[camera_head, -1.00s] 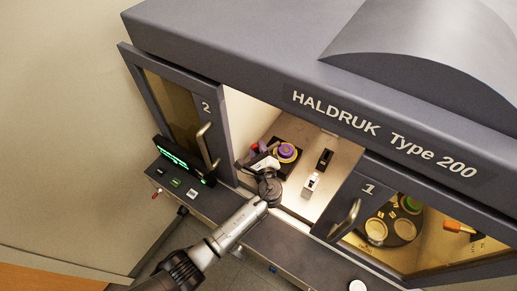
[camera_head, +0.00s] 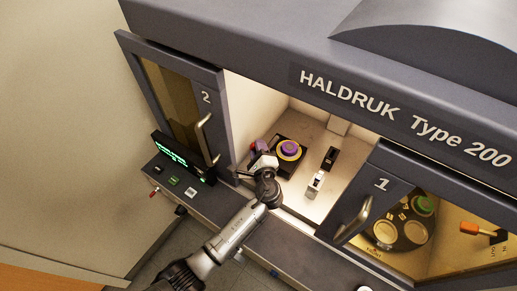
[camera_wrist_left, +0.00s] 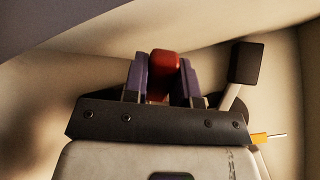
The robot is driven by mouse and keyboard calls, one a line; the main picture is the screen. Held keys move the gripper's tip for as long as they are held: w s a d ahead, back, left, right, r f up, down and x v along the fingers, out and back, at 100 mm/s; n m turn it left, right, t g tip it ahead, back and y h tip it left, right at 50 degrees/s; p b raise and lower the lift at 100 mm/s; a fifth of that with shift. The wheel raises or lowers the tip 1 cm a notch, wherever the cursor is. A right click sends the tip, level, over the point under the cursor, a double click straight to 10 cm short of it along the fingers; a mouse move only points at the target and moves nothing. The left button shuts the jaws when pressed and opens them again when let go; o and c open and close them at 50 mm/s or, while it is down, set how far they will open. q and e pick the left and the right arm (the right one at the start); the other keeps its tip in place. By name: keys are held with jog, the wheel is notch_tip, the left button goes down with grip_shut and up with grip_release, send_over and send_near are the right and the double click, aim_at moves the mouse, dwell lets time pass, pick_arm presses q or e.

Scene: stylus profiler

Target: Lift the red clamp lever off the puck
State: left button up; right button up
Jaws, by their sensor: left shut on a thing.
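The puck (camera_head: 289,149), purple with a yellow ring, sits on a dark square stage (camera_head: 296,168) inside the open bay. Its top shows clear in the head view, with nothing seen lying across it. My left gripper (camera_head: 259,150) is at the left side of the stage, beside the puck. In the left wrist view its purple-grey fingers are shut on the red clamp lever (camera_wrist_left: 163,68), whose rounded end shows between them. In the head view the lever is mostly hidden by the gripper. My right gripper is out of view.
Door 2 (camera_head: 182,118) stands left of the bay and door 1 (camera_head: 354,214) right of it, each with a handle. A small white and black block (camera_head: 316,183) lies right of the stage. A green-lit display (camera_head: 175,152) is at the left.

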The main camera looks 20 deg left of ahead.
pick_arm(q)
jog(key=o, duration=0.9)
jog(key=v, duration=1.4)
